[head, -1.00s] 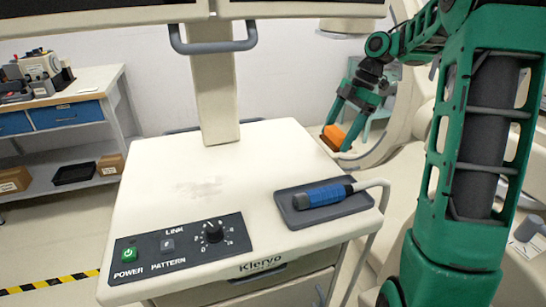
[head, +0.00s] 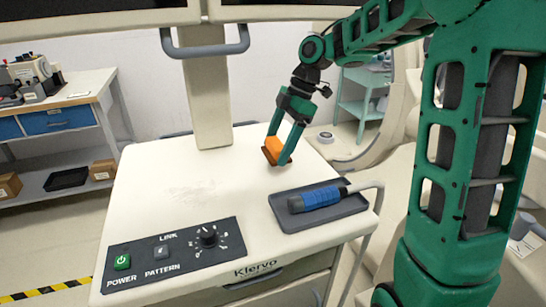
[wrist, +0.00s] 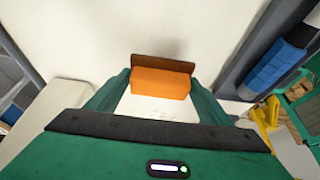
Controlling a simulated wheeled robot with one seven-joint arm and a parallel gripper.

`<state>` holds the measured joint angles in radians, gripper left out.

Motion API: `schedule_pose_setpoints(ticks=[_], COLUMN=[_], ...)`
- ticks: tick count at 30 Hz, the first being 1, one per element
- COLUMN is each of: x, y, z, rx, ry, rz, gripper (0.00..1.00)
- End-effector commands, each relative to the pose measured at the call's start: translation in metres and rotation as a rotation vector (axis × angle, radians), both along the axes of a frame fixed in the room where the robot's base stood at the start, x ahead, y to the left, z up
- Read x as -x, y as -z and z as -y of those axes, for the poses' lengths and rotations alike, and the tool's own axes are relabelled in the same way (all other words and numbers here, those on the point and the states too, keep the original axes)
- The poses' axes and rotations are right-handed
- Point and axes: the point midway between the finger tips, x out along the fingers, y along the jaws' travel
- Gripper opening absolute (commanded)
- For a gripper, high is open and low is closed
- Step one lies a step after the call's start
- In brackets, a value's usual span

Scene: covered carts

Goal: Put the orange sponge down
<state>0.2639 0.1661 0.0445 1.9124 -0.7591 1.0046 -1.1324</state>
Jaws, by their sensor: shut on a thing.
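The orange sponge (head: 273,149) is a small block with a dark brown face. My gripper (head: 278,153) is shut on it over the back right part of the cream cart top (head: 180,185). In the wrist view the sponge (wrist: 160,83) sits between the two green fingers of my gripper (wrist: 160,88), its brown strip (wrist: 160,62) on the far side. The cart top lies beneath it in that view. I cannot tell whether the sponge touches the surface.
A grey tray (head: 345,209) with a blue-handled tool (head: 318,197) lies right of the sponge. A control panel (head: 175,258) fills the front left. A cream column (head: 209,100) rises at the back. The middle of the cart top is clear.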

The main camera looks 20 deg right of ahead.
Motion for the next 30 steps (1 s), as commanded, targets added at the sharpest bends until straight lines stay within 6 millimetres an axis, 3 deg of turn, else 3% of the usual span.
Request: schedule_pose_setpoints(ticks=[4,11,20,21,23,30], x=[0.001,0.001,0.0,0.0,0.0,0.0], y=[0.0,0.034,0.036,0.036,0.036,0.036], z=[-0.015,-0.012,-0.012,-0.012,-0.012,-0.012], rx=[0.0,0.0,0.0,0.0,0.0,0.0], ry=[-0.004,-0.001,-0.001,-0.001,-0.001,-0.002], rz=[0.001,-0.002,-0.001,-0.001,-0.001,0.0], gripper=[0.53,0.53,0.53,0.76,0.9,0.92])
